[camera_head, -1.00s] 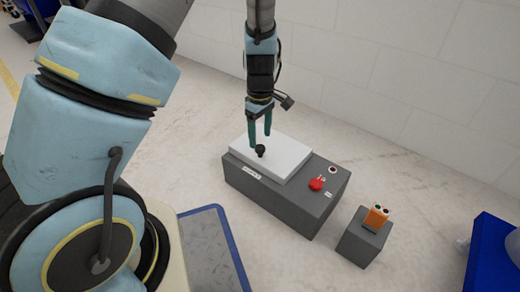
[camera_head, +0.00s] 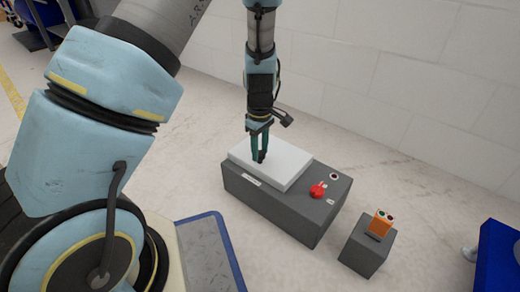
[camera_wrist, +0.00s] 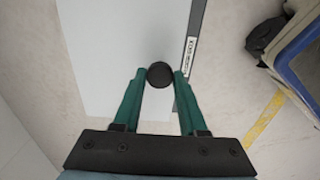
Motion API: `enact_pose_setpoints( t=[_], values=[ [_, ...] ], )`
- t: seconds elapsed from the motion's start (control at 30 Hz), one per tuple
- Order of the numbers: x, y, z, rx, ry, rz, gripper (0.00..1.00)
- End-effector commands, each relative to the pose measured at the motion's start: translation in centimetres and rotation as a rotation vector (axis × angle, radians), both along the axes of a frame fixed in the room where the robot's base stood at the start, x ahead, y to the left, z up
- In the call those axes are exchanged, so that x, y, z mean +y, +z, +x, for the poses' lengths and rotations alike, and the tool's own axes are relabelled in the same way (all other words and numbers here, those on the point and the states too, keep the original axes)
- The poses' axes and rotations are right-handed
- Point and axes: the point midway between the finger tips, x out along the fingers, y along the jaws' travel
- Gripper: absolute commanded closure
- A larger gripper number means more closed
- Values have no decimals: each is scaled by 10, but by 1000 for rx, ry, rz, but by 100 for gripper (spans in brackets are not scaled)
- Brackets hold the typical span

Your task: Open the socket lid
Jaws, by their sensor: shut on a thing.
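The socket lid (camera_head: 290,163) is a flat white slab lying closed on top of a dark grey box (camera_head: 275,213). The lid also shows in the wrist view (camera_wrist: 105,45). A round black knob (camera_wrist: 160,75) stands on the lid close to its labelled edge. My gripper (camera_head: 259,158) points down over the lid with its green fingers close together. In the wrist view my gripper (camera_wrist: 160,77) has a fingertip on each side of the knob, shut on it. In the head view the fingers hide the knob.
A red button (camera_head: 317,190) and a dark round control (camera_head: 334,176) are on the box's right part. A small grey block (camera_head: 367,248) with an orange piece (camera_head: 380,223) stands to the right. A blue object (camera_head: 498,255) is at the far right edge. A white wall rises behind.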

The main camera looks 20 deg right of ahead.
Motion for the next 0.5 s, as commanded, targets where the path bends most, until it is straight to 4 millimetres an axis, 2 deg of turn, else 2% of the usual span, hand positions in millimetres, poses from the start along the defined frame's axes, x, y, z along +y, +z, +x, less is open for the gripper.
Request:
enact_pose_setpoints(
  t=[0.03, 0.17, 0.5],
  values=[
    [0, 0, 0, 0, 0, 1, 85],
    [1, 0, 0, 0, 0, 1, 99],
    [1, 0, 0, 2, 0, 1, 100]
  ],
)
